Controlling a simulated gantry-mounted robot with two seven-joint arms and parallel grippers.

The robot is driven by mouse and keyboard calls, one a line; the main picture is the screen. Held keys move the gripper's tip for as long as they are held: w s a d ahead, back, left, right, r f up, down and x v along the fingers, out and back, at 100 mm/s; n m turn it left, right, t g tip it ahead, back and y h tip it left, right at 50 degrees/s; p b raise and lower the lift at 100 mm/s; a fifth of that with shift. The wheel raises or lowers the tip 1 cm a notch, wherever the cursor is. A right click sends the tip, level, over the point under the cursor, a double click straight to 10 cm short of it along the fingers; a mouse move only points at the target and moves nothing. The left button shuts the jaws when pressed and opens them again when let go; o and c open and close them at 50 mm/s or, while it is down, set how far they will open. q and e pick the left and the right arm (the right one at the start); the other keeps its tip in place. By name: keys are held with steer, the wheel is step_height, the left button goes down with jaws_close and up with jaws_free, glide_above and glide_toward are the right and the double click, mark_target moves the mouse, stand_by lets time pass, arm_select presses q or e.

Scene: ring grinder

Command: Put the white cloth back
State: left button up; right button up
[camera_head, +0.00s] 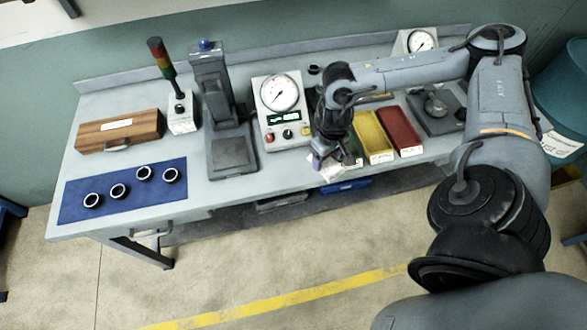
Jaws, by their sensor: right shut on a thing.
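My right gripper (325,164) is above the front edge of the workbench, between the gauge box and the yellow bin. It is shut on the white cloth (329,174), a small pale patch showing under the fingers at the bench edge. Most of the cloth is hidden by the gripper, and I cannot tell whether it touches the bench. My left gripper is out of view.
A gauge box (279,108) stands left of the gripper. The yellow bin (373,136) and red bin (400,130) are close on its right. A press (232,153), wooden box (119,130) and blue mat (75,203) with several dark rings lie further left.

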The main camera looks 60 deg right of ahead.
glide_above(295, 170)
step_height(295, 170, down, 6)
steer(key=shift+f+b, duration=0.45)
steer(key=shift+f, duration=1.6)
steer(key=shift+f, duration=0.1)
steer(key=o, duration=1)
